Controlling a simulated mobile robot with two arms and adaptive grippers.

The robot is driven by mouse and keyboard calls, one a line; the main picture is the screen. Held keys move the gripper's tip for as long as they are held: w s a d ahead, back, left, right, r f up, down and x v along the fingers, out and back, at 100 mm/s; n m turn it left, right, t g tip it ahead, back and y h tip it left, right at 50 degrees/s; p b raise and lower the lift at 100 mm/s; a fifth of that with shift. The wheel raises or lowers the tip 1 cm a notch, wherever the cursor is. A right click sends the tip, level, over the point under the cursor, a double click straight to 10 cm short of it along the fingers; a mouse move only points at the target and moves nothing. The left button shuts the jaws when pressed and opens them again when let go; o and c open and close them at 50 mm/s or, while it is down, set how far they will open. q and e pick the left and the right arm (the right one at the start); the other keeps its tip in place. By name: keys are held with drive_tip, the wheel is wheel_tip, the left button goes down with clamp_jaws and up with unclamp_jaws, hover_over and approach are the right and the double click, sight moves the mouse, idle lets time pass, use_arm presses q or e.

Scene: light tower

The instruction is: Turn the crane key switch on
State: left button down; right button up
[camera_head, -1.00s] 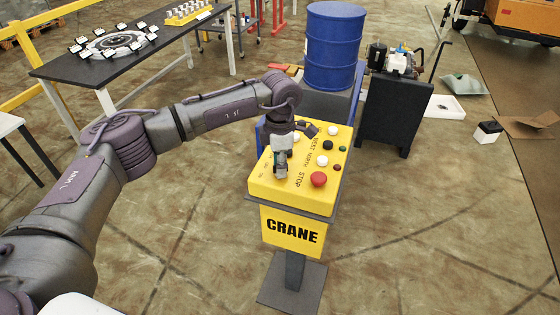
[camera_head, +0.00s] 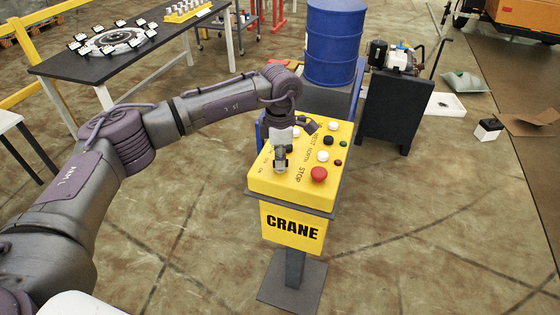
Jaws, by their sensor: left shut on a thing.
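The crane control box (camera_head: 262,183) is a yellow panel marked CRANE on a grey pedestal. Its top carries a red STOP button (camera_head: 318,174) and several white, black, green and red buttons. My left gripper (camera_head: 281,168) points down onto the left part of the panel, left of the STOP button. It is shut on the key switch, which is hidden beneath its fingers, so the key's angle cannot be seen. My right gripper is not in view.
A blue barrel (camera_head: 335,42) stands behind the box. A dark cabinet (camera_head: 393,108) with machinery on top is behind right. A black table (camera_head: 110,65) with a round fixture is at the back left.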

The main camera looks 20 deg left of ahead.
use_arm(q)
drive_tip(key=m+b, duration=0.3)
drive_tip(key=shift+f, duration=0.15)
drive_tip(key=shift+m+b, duration=0.95)
drive_tip(key=shift+m, duration=0.05)
drive_tip(key=m+b, duration=0.2)
drive_tip(key=m, duration=0.1)
drive_tip(key=shift+w, duration=0.1)
drive_tip(key=shift+r+m+b, duration=0.25)
drive_tip(key=shift+m+b, duration=0.2)
drive_tip(key=shift+m, duration=0.85)
drive_tip(key=c, duration=1.3)
unclamp_jaws()
wheel_tip(320, 180, up, 12)
drive_tip(key=shift+f, duration=0.15)
